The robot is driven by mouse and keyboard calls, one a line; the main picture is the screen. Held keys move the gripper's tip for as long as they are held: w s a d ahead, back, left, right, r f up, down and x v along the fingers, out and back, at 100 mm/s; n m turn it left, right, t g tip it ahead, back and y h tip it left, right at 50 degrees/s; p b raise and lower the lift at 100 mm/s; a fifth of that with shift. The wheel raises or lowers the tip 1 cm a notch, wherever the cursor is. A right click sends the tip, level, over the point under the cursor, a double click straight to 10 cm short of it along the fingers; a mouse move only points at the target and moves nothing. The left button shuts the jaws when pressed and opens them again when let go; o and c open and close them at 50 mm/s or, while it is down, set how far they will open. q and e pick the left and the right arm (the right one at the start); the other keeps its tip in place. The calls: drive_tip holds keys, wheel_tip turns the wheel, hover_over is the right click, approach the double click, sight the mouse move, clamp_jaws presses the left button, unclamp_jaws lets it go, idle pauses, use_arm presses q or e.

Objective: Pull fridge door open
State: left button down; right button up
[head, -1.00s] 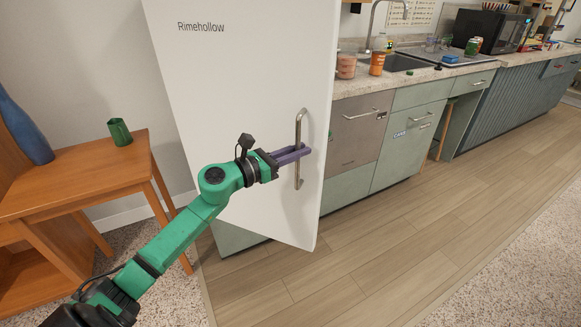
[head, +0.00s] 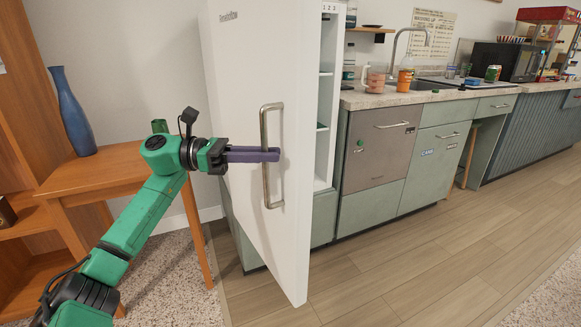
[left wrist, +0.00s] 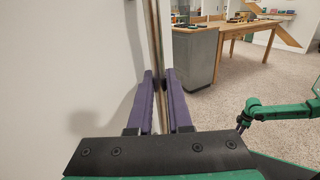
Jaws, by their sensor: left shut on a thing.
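The white fridge door (head: 240,90) stands ajar, and a strip of the shelved fridge interior (head: 325,90) shows past its right edge. A vertical metal bar handle (head: 266,185) is on the door's front. My left gripper (head: 272,154) is shut on this handle at about mid-height. In the left wrist view the handle (left wrist: 156,40) runs between the two purple fingers (left wrist: 158,88), beside the pale door face. A green arm of mine shows at the right of the left wrist view, with a dark end (left wrist: 243,120) too small to read. The head view does not show my right gripper.
A wooden table (head: 110,170) with a blue vase (head: 72,115) stands left of the door, close behind my left arm. A counter (head: 420,97) with green cabinets runs to the right of the fridge. The wooden floor (head: 440,260) in front is clear.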

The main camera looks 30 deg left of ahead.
use_arm(q)
drive_tip(key=shift+s+a+m+g+h+b, duration=0.2)
drive_tip(key=shift+s+a+m+g+b, duration=0.25)
drive_tip(key=shift+s+a, duration=0.55)
drive_tip(key=shift+s+a+m+g+h+b, duration=0.25)
drive_tip(key=shift+s+a+g+b, duration=0.4)
drive_tip(key=shift+s, duration=0.5)
use_arm(e)
wheel_tip(320, 180, up, 7)
drive_tip(key=a, duration=0.1)
drive_tip(key=shift+w, duration=0.2)
use_arm(q)
drive_tip(key=shift+a, duration=0.1)
use_arm(e)
drive_tip(key=shift+f, duration=0.1)
use_arm(q)
drive_tip(key=c, duration=1.1)
unclamp_jaws()
